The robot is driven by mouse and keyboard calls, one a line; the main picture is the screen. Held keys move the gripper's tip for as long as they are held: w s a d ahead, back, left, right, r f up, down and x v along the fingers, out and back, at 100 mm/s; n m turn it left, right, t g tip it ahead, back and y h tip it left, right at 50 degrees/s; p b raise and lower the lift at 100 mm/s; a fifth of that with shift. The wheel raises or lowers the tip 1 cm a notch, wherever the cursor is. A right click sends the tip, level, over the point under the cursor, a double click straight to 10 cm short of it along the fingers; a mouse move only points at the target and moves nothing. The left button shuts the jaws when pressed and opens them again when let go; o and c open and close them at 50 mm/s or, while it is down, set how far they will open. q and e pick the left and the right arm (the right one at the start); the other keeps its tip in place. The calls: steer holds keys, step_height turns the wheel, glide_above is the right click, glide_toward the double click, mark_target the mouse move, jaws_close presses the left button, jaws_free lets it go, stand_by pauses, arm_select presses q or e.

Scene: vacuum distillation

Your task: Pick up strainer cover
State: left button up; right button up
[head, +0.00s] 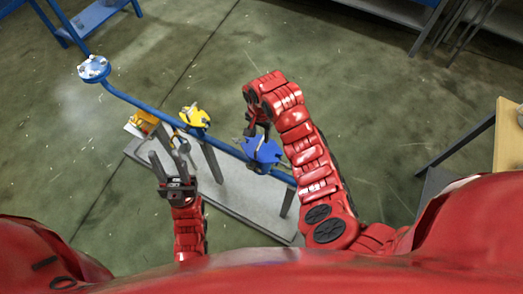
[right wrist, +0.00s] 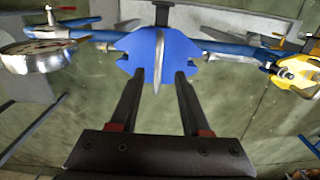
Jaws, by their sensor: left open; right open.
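A blue lobed piece with a raised metal ridge (head: 262,152) sits on the blue pipe, and it is large in the right wrist view (right wrist: 145,52). A yellow lobed piece (head: 195,116) sits further left along the pipe; it also shows in the right wrist view (right wrist: 297,74). I cannot tell for certain which one is the strainer cover. My right gripper (head: 257,132) is open and empty, pointing down at the blue piece. In the right wrist view its fingertips (right wrist: 159,76) lie either side of the ridge, apparently short of it.
The blue pipe (head: 135,104) runs on posts above a grey base plate (head: 232,205). A round flange (head: 93,68) is at its far left. A round metal-rimmed part (right wrist: 35,62) shows in the right wrist view. A wooden-topped table (head: 508,145) stands at right. Open floor lies beyond.

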mark_target(262, 141)
steer(key=f+p, duration=0.1)
steer(key=f, duration=0.3)
steer(key=shift+d+f+p, duration=0.2)
steer(key=shift+f+p, duration=0.2)
steer(key=shift+w+f, duration=0.1)
steer(key=shift+f, duration=0.15)
steer(key=shift+c, duration=0.2)
jaws_close()
stand_by(0.9)
